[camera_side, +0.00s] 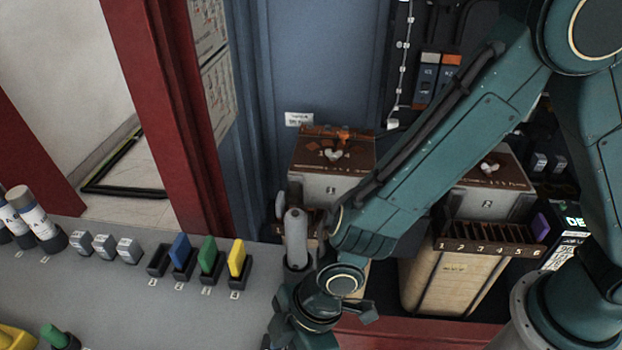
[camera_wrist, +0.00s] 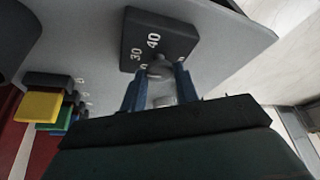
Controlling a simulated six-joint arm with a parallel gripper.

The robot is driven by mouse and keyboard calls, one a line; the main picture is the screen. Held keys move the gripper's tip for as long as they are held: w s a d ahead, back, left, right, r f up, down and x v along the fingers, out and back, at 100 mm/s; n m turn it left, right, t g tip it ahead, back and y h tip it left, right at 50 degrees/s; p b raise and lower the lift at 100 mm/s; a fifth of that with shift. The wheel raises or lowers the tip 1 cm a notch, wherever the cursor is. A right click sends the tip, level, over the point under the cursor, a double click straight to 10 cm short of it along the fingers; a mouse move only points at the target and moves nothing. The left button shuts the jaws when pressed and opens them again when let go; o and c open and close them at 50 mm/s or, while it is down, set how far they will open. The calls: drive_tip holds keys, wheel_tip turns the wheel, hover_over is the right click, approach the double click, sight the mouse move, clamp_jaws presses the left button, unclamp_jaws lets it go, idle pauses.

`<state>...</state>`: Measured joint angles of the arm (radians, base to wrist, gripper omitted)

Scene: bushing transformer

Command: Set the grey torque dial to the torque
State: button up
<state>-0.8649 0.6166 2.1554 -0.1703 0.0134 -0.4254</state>
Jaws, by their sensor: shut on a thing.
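In the wrist view a dark block with white numbers "30" and "40" (camera_wrist: 160,32) stands on the grey bench. A small grey dial knob (camera_wrist: 160,68) sits at its near face, below the numbers. My gripper (camera_wrist: 160,84) has its two blue fingers on either side of the knob, shut on it. The knob's pointer and exact setting are hard to make out. In the side view my gripper (camera_side: 318,318) is low at the bench's right end; its fingertips and the dial are hidden there or out of the picture.
A row of holders on the bench has blue (camera_side: 181,250), green (camera_side: 207,255) and yellow (camera_side: 237,259) cards. A grey upright tool (camera_side: 296,238) stands close behind my gripper. Two boxy transformer units (camera_side: 330,170) (camera_side: 490,185) stand at the back.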

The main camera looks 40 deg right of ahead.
idle(0.4)
drive_tip(key=o, duration=1)
drive_tip(key=shift+c, duration=0.2)
drive_tip(key=shift+r, duration=0.1)
drive_tip(key=v, duration=1.3)
drive_tip(key=shift+r, duration=0.3)
drive_tip(key=shift+d, duration=0.1)
